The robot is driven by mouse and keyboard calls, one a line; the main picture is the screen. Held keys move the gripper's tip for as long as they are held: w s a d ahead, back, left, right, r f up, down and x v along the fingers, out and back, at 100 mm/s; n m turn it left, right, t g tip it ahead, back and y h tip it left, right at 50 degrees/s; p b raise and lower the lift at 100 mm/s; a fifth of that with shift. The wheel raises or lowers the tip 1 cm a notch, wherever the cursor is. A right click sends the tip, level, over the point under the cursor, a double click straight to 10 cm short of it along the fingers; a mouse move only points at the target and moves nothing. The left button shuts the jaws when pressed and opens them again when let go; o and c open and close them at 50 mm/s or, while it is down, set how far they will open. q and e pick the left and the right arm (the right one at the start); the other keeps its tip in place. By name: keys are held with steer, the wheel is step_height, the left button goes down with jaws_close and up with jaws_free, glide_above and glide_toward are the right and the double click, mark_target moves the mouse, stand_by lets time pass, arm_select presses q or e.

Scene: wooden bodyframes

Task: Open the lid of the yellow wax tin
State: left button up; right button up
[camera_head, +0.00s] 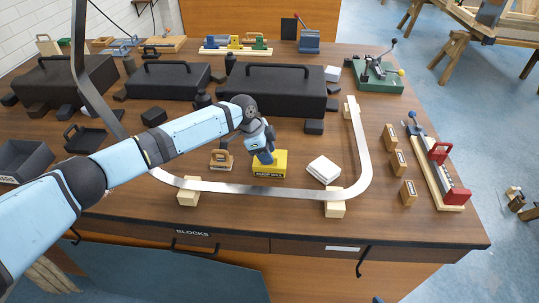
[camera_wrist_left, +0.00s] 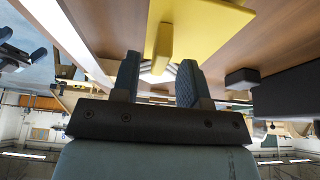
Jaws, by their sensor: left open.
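The yellow wax tin (camera_head: 269,170), with dark lettering on its front, stands on the wooden workbench just beyond the curved metal strip. My left gripper (camera_head: 264,157) is at the top of the tin and hides part of its lid. In the left wrist view the yellow lid (camera_wrist_left: 205,22) fills the upper middle, and a narrow yellow handle (camera_wrist_left: 164,48) sticks out from it toward the gap between my fingers. My left gripper (camera_wrist_left: 158,68) is open, with a finger on either side of that gap. Contact with the handle cannot be told. My right gripper is not in view.
The curved metal strip (camera_head: 240,189) rests on wooden blocks in front of the tin. A wooden block plane (camera_head: 221,160) stands to its left and a white stack (camera_head: 323,169) to its right. A large black case (camera_head: 275,88) is behind.

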arm_select(q)
steer(key=shift+x, duration=0.95)
steer(key=shift+c, duration=0.2)
jaws_close()
